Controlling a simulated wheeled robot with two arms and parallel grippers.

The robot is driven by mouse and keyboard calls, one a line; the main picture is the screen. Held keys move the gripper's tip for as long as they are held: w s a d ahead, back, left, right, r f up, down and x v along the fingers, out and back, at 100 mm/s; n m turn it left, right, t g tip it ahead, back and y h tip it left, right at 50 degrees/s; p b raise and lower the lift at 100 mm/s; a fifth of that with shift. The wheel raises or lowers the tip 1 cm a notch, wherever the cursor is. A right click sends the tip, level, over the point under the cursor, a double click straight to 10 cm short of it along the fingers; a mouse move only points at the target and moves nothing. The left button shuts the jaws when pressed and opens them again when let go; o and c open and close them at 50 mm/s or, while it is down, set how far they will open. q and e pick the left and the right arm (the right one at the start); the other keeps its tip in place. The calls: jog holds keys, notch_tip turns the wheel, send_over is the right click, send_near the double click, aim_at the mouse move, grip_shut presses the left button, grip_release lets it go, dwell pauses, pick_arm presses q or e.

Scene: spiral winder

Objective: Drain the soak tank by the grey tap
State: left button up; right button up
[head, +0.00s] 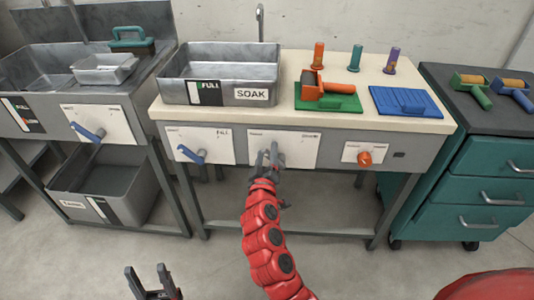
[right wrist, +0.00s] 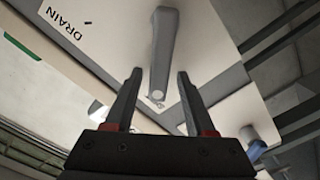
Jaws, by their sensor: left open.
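The soak tank (head: 220,75) is a grey metal basin on the middle bench, marked SOAK, with a FULL gauge strip on its front. The grey tap (head: 276,152) is on a white panel below it; its lever (right wrist: 163,50) and the word DRAIN show in the right wrist view. My right gripper (head: 267,156) is at the tap, partly covering it. In the right wrist view my right gripper (right wrist: 156,78) is open, with the lever's end between its fingers, apart from both. My left gripper (head: 152,282) is open and empty, low at the front.
A blue tap (head: 190,153) is left of the grey one, and an orange knob (head: 364,157) is to the right. The left sink unit has another blue tap (head: 88,132). A teal drawer cabinet (head: 480,170) stands right.

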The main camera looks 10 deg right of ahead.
jog(key=v, duration=1.7)
jog(key=shift+s, duration=0.25)
jog(key=shift+r, duration=0.1)
